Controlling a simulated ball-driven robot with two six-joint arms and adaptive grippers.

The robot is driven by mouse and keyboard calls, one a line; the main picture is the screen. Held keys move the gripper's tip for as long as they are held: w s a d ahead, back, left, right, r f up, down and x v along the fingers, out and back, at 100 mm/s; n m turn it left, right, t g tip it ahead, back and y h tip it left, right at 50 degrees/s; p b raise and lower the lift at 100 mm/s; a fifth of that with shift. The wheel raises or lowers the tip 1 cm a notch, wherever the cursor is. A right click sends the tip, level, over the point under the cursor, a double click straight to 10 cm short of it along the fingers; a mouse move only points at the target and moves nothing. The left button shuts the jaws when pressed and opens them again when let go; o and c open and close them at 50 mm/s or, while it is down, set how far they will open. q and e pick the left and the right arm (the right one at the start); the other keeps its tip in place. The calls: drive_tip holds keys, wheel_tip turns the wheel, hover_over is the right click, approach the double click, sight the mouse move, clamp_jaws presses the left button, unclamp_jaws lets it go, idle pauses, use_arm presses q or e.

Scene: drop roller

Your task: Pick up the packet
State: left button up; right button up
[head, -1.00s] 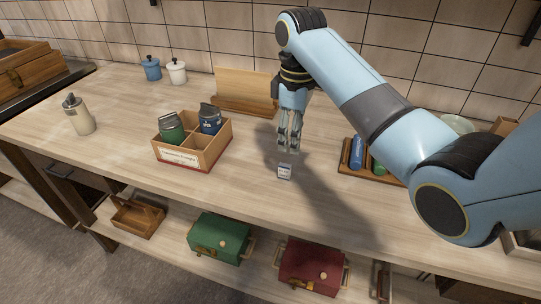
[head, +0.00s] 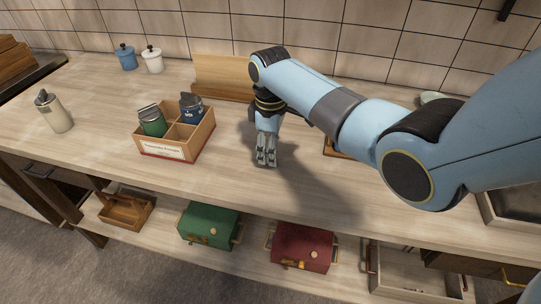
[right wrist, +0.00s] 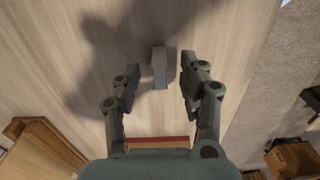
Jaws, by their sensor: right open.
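The packet (right wrist: 159,68) is a small grey-white block on the wooden counter, seen in the right wrist view between my right gripper's fingertips. My right gripper (right wrist: 158,80) is open, with a gap on both sides of the packet; the packet looks closer to the right-hand finger. In the head view, my right gripper (head: 266,152) points down close to the counter and seems to hide the packet. My left gripper is not in view.
A divided wooden box (head: 163,151) with green and blue canisters stands left of the gripper. A wooden board (head: 222,78) stands behind. A cream bottle (head: 53,111) and two lidded jars are further left. Green (head: 208,226) and red (head: 301,246) boxes lie on the shelf below.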

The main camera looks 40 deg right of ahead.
drive_tip(key=shift+c, duration=1.4)
clamp_jaws()
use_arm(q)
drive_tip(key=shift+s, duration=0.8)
